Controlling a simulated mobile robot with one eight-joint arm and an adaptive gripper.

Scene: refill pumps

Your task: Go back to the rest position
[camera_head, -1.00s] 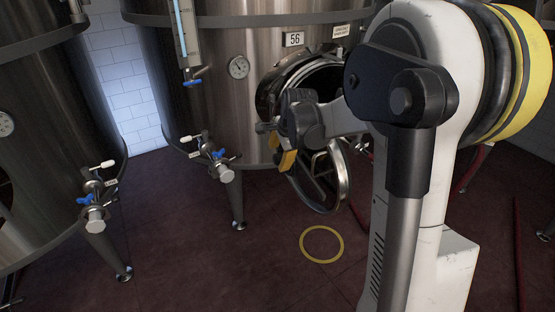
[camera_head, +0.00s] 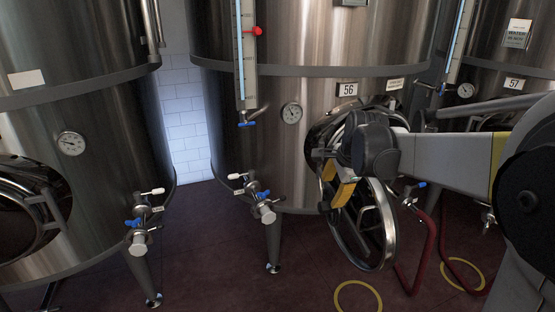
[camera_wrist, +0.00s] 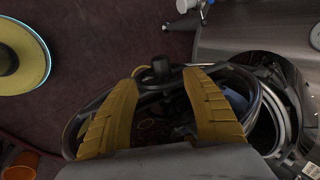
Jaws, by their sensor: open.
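My gripper (camera_head: 342,188) is in front of tank 56 (camera_head: 268,120), by its round hatch opening. The hatch door (camera_head: 375,240) hangs open below and right of my gripper. I cannot tell whether the fingers touch it. My arm partly hides the opening.
Tank 57 (camera_head: 513,112) stands at the right and another tank (camera_head: 95,110) at the left. Valves with blue handles (camera_head: 262,205) stick out low on the tanks. Red hoses (camera_head: 425,255) and yellow floor rings (camera_head: 357,297) lie at the lower right. Dark red floor is free between the tanks.

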